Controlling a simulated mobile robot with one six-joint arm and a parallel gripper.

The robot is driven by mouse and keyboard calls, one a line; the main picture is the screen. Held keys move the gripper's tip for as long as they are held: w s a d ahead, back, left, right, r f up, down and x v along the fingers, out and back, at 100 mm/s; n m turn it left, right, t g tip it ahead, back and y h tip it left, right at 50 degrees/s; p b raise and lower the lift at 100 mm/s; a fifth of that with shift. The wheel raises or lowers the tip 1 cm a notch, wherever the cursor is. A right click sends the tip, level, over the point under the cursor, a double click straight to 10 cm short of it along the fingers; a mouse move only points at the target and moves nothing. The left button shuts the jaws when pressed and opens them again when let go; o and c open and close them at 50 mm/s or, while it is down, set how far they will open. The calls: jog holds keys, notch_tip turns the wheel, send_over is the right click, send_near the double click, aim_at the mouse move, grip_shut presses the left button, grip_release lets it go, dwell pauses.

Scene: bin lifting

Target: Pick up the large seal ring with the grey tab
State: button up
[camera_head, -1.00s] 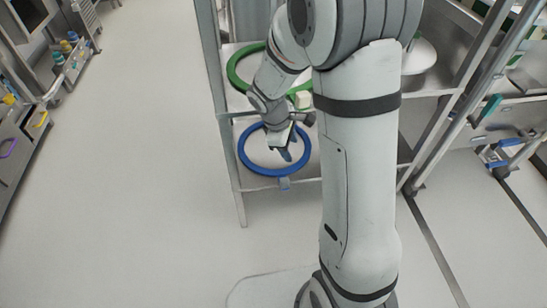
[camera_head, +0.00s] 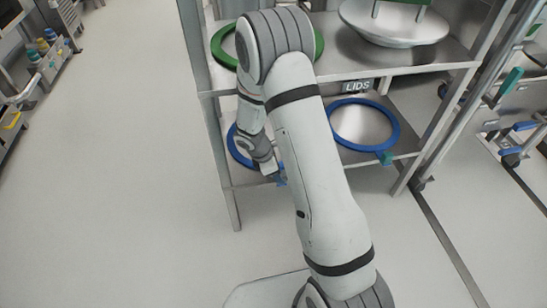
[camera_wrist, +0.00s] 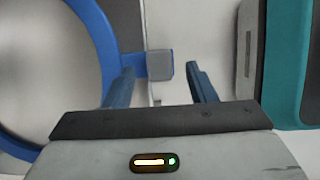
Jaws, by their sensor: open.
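The blue seal ring with the grey tab lies on the lower shelf; in the head view its left rim (camera_head: 233,150) shows beside my arm, which hides much of it. In the wrist view the ring (camera_wrist: 98,35) curves at left, and its grey tab (camera_wrist: 159,64) sticks out to the right. My gripper (camera_wrist: 162,84) is open, its two fingers apart. The tab appears between and slightly beyond the fingertips; I cannot tell how far. In the head view my gripper (camera_head: 277,173) is at the shelf's front, partly hidden. A second blue ring (camera_head: 396,135) with a teal tab (camera_head: 385,157) lies to the right.
The upper shelf (camera_head: 395,68) carries a green ring (camera_head: 221,46) and a white domed lid (camera_head: 394,28). A "LIDS" label (camera_head: 356,86) hangs at its front edge. A shelf post (camera_head: 226,170) stands left of my gripper.

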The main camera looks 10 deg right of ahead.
jog(key=b+x, duration=0.1)
jog(key=x, duration=0.2)
jog(key=shift+d+f, duration=0.15)
jog(key=shift+f, duration=0.15)
jog(key=shift+r, duration=0.1)
jog(key=shift+c, duration=0.5)
grip_shut()
